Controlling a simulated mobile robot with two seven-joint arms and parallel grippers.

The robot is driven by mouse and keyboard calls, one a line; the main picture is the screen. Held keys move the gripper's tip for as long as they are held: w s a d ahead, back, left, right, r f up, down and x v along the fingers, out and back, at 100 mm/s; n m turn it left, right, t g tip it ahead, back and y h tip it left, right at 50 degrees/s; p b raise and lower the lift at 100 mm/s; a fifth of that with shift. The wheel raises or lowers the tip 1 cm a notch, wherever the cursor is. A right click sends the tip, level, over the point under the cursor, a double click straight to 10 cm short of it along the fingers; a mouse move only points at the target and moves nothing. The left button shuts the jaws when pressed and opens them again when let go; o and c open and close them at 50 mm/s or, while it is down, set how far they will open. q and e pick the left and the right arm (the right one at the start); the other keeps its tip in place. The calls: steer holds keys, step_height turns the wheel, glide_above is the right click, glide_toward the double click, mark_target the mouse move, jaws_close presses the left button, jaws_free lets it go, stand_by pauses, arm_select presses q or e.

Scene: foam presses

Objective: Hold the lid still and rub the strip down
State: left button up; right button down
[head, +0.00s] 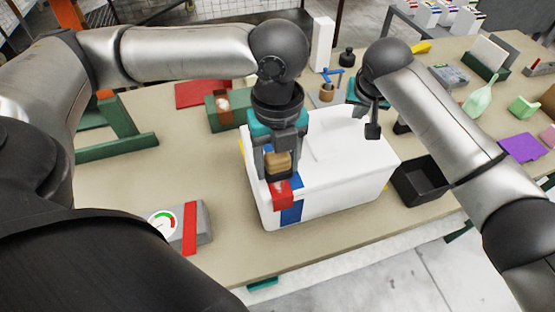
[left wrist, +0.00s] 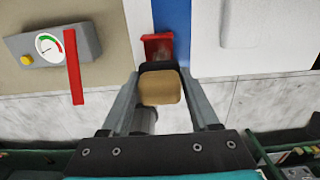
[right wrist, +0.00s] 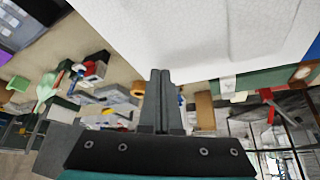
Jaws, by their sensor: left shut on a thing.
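A white box with a white lid (head: 335,165) stands on the table, and the lid also shows in the right wrist view (right wrist: 190,35). A blue strip (head: 291,212) runs down its front left part, also seen in the left wrist view (left wrist: 180,50). My left gripper (head: 278,165) is shut on a tan block with a dark underside (left wrist: 160,88), held over the box's near left edge.
A grey gauge box with a red bar (head: 190,226) lies left on the table. A black open bin (head: 420,182) stands right of the white box. A green block (head: 222,110) and red sheet (head: 203,94) lie behind.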

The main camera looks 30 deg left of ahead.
steer(key=shift+f, duration=0.55)
